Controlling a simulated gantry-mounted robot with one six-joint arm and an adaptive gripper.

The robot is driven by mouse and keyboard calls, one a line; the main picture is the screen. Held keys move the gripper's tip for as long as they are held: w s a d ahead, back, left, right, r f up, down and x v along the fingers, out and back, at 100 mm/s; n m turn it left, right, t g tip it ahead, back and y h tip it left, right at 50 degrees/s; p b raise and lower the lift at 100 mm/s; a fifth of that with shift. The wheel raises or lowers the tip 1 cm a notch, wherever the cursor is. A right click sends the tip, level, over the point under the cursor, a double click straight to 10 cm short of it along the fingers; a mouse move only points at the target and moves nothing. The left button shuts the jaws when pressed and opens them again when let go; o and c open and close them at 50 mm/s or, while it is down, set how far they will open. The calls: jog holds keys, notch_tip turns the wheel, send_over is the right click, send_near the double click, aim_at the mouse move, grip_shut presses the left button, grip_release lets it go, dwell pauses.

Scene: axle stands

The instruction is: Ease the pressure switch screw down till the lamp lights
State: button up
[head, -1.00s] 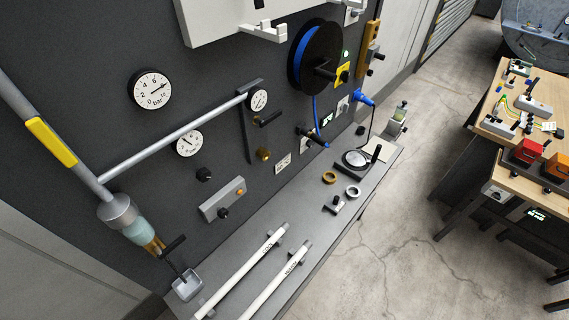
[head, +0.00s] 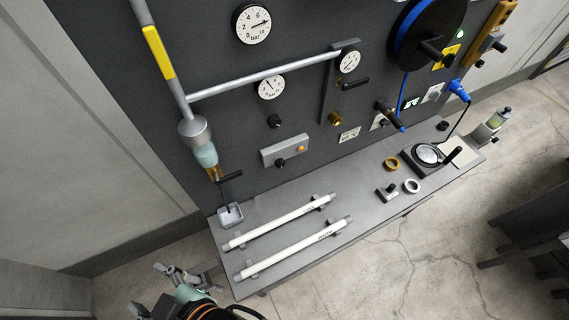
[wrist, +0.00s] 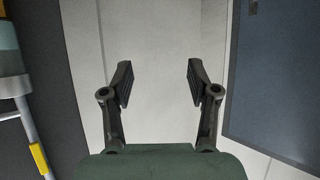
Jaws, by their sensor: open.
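A grey box (head: 285,151) on the dark wall panel looks like the pressure switch. It carries a black knob (head: 281,162) on its lower edge and a small orange lamp (head: 300,148) at its right. Whether the lamp is lit, and which part is the screw, I cannot tell. My gripper (head: 148,288) is at the bottom left of the head view, off the bench's left end and well apart from the box. In the wrist view my gripper (wrist: 160,82) is open and empty, facing a pale wall. The box is not in the wrist view.
The panel holds round gauges (head: 253,23), a pipe, a brass knob (head: 335,118) and a hose reel (head: 428,30). Two white tubes (head: 285,222) lie on the bench (head: 372,206) below. A filter unit with a cup (head: 230,215) hangs at its left end.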

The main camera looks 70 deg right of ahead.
aim_at(281, 166)
dwell(0.5)
jog(key=w+d+f+m+t+h+b, duration=0.15)
jog(key=d+f+b, duration=0.35)
jog(key=d+f, duration=0.6)
jog(key=d+f+m+t+h+b, duration=0.1)
jog(key=d+f+m+h+b, duration=0.15)
jog(key=d+f+b, duration=0.8)
jog(key=s+d+f+m+g+h+p, duration=0.1)
jog(key=s+d+f+m+h, duration=0.25)
jog(key=d, duration=0.65)
jog(key=s+d+m+g+h+p, duration=0.15)
jog(key=s+d+h, duration=0.25)
jog(key=s+d, duration=0.45)
jog(key=shift+m+t, duration=0.4)
jog(key=x, duration=0.9)
jog(key=shift+d+r+p, duration=0.1)
jog(key=shift+r+p, duration=0.05)
jog(key=shift+p, duration=0.2)
jog(key=c, duration=1.1)
grip_shut()
